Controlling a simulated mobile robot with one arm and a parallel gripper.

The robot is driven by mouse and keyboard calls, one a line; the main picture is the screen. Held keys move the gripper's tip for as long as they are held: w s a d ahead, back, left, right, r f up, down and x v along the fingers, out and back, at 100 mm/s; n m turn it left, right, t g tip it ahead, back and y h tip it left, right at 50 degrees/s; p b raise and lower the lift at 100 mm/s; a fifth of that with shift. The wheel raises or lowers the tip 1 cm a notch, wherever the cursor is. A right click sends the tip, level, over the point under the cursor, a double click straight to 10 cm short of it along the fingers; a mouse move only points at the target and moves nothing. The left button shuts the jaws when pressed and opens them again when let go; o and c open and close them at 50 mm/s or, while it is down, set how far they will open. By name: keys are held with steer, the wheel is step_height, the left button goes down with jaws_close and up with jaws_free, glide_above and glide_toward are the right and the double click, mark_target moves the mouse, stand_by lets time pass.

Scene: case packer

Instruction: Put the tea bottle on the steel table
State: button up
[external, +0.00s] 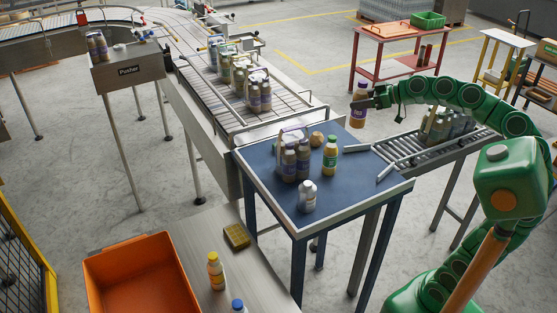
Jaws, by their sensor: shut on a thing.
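A grey, steel-looking table (190,240) stands at the lower left.
A conveyor (205,95) with bottle groups lies behind. A roller conveyor (400,153) lies right. The steel table has bare room around the yellow block.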

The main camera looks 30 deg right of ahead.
steer(key=w+a+r+h, duration=0.1)
steer(key=w+a, duration=0.1)
steer(key=a, duration=1)
steer(key=w+a, duration=0.3)
steer(key=a, duration=0.9)
steer(key=s+a+f+y, duration=0.1)
steer(key=s+a, duration=0.4)
steer(key=a, duration=0.8)
steer(key=s+a+y, duration=0.1)
steer(key=s+a, duration=0.5)
steer(key=a, duration=0.7)
step_height(320, 180, down, 29)
steer(key=w+a+f, duration=0.9)
steer(key=f, duration=0.3)
steer(key=shift+w+a+f+n+g, duration=0.3)
steer(key=shift+w+a+n, duration=0.1)
steer(key=shift+f, duration=0.15)
